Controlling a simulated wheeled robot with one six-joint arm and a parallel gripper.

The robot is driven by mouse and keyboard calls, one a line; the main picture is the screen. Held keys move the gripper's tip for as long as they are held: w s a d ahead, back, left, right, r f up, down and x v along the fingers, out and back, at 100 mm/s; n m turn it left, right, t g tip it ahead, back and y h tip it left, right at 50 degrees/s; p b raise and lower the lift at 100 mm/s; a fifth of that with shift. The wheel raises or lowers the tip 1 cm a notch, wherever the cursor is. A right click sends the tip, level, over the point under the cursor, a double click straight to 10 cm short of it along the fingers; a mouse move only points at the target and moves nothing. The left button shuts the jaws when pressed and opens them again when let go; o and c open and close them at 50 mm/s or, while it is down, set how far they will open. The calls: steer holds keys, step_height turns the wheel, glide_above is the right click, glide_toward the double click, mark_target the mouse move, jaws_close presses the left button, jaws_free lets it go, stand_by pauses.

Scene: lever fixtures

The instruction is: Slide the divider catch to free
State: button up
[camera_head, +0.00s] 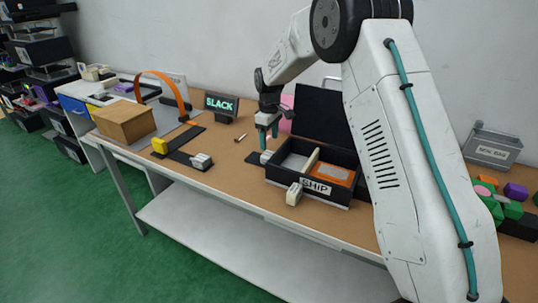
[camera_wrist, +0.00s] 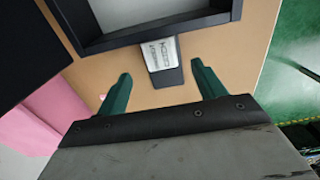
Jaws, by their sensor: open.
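In the wrist view, a small white block with lettering (camera_wrist: 160,54), likely the divider catch, sits on a short dark track (camera_wrist: 166,80) against the box wall. It also shows in the head view (camera_head: 266,156), on the dark strip left of the box marked SHIP (camera_head: 318,187). The lettering is too blurred to read. My gripper (camera_head: 268,140) is above that strip, at the box's left side. In the wrist view my gripper (camera_wrist: 162,85) is open and empty, its green fingers on either side of the track's near end, apart from the block.
A second pale block (camera_head: 294,194) is on the box's front. An orange item (camera_head: 332,172) lies in the box's right compartment, behind a pale divider (camera_head: 311,161). A SLACK sign (camera_head: 221,103), another track with a block (camera_head: 201,161) and a cardboard box (camera_head: 125,122) are left.

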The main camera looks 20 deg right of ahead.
mark_target(269, 154)
step_height(269, 154, down, 7)
steer(key=shift+f, duration=0.15)
steer(key=shift+c, duration=0.3)
